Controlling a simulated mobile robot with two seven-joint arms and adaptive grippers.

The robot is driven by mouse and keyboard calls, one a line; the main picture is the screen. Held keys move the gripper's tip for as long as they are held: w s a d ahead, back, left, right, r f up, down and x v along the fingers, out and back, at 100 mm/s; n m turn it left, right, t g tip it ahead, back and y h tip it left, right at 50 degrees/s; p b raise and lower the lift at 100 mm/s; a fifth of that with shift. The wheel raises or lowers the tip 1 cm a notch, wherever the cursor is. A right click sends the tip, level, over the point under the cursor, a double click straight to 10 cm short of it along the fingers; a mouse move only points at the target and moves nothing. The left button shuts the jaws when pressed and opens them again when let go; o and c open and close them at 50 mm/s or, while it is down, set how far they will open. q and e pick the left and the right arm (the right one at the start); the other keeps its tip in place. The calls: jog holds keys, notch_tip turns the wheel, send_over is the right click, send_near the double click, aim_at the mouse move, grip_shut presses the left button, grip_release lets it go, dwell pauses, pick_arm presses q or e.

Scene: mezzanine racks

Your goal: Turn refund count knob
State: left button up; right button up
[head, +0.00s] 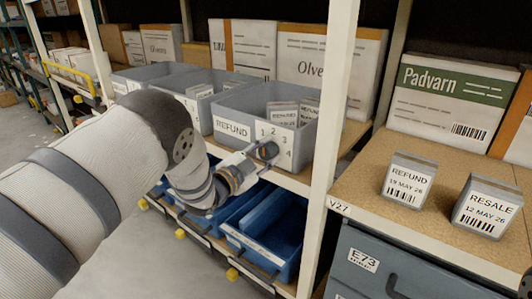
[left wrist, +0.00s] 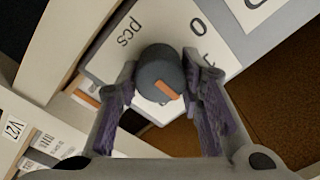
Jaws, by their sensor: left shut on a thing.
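The refund bin (head: 228,106) is a grey open tub on the rack shelf with a "REFUND" label. Its front carries a white number plate (head: 289,160) with digits such as 1, 2, 3 and 4. A dark grey round knob (head: 269,151) sits on that plate. In the left wrist view the knob (left wrist: 158,66) has an orange pointer mark aimed to the lower right; the number there is hidden. "pcs" and a "0" show on the plate. My left gripper (head: 258,155) is shut on the knob, one finger on each side.
A white rack post (head: 329,130) stands close to the right of the knob. Blue bins (head: 258,252) sit on the shelf below. Grey bins (head: 151,77) line the left, and open floor lies left.

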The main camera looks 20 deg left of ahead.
pick_arm(q)
jog(key=shift+f, duration=0.1)
jog(key=o, duration=1.2)
jog(key=shift+c, duration=0.2)
jog(key=v, duration=1.2)
